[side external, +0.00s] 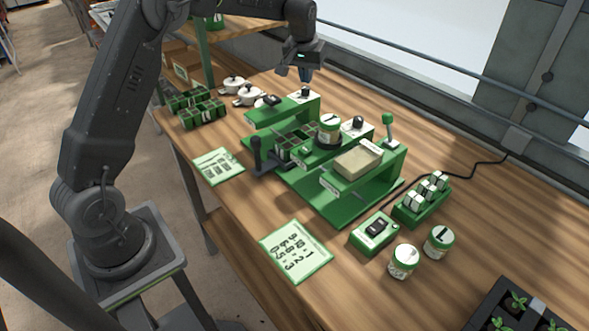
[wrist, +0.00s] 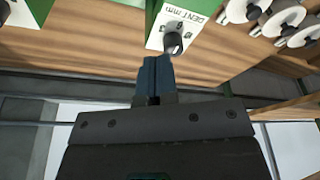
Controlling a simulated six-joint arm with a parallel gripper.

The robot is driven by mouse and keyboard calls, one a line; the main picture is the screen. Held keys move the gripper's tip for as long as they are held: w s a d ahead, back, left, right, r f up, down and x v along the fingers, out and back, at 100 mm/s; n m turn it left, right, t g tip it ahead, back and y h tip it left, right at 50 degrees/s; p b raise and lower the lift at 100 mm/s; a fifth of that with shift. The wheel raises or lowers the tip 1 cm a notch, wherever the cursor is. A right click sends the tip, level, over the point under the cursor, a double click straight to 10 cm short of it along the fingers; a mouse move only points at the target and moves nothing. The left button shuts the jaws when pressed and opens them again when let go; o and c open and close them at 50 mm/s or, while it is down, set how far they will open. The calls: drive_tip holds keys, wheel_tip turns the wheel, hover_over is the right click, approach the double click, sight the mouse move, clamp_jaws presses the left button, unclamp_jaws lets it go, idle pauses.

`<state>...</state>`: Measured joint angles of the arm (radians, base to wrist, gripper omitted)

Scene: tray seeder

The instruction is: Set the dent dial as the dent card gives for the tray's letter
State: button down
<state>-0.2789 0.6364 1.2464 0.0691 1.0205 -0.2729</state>
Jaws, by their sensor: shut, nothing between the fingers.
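The dent dial (wrist: 173,43) is a dark round knob on a white plate lettered "DENT mm", with small numbers around it. In the side external view the dial (side external: 305,93) sits on top of the green bridge at the back of the seeder. My gripper (side external: 306,80) is shut and empty, pointing down just above the dial. In the wrist view its fingertips (wrist: 154,62) are together beside the knob; I cannot tell whether they touch. A green-edged card (side external: 218,166) and a larger numbered card (side external: 296,251) lie on the table. A celled tray (side external: 283,158) is in the seeder; its letter is unreadable.
White round parts (side external: 235,86) stand left of the dial, near more celled trays (side external: 188,104). A lever with a green knob (side external: 389,120), a switch box (side external: 375,232) and jars (side external: 404,261) are to the right.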

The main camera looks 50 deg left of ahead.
drive_tip(key=shift+r, duration=0.7)
